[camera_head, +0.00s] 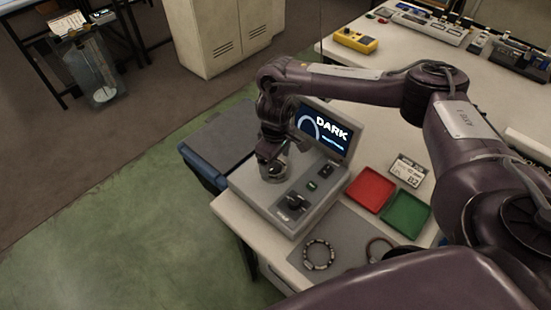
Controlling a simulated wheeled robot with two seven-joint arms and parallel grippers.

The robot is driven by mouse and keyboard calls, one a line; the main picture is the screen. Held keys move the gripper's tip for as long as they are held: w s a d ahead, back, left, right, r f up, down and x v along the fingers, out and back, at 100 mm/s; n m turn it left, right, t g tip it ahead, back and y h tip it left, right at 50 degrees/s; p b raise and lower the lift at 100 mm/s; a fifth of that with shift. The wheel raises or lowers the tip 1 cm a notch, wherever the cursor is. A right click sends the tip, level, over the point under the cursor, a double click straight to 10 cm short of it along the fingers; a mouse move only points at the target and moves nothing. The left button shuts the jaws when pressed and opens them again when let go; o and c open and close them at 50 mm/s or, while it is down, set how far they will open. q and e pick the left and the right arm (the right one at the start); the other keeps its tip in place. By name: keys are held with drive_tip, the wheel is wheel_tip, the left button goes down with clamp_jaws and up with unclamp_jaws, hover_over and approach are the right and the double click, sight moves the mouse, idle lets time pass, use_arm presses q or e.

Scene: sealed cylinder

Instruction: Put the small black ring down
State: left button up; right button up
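My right gripper (270,158) is over the left part of a grey bench device (277,202), pointing down at a round metallic fitting (274,173) on its top. The fingers are small and dark, and I cannot tell whether they are open or shut. I cannot make out a small black ring at the fingers; one may be hidden there. A dark ring with light segments (318,254) lies on a grey mat (340,237). A brownish ring (377,246) lies to its right, partly hidden by my arm. My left gripper is not in view.
A yellow instrument (356,40) stands farther back. My arm covers the right side of the table.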

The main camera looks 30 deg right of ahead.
wheel_tip(320, 180, up, 13)
drive_tip(key=p, duration=0.2)
drive_tip(key=shift+p, duration=0.35)
drive_tip(key=shift+f, duration=0.1)
idle(0.5)
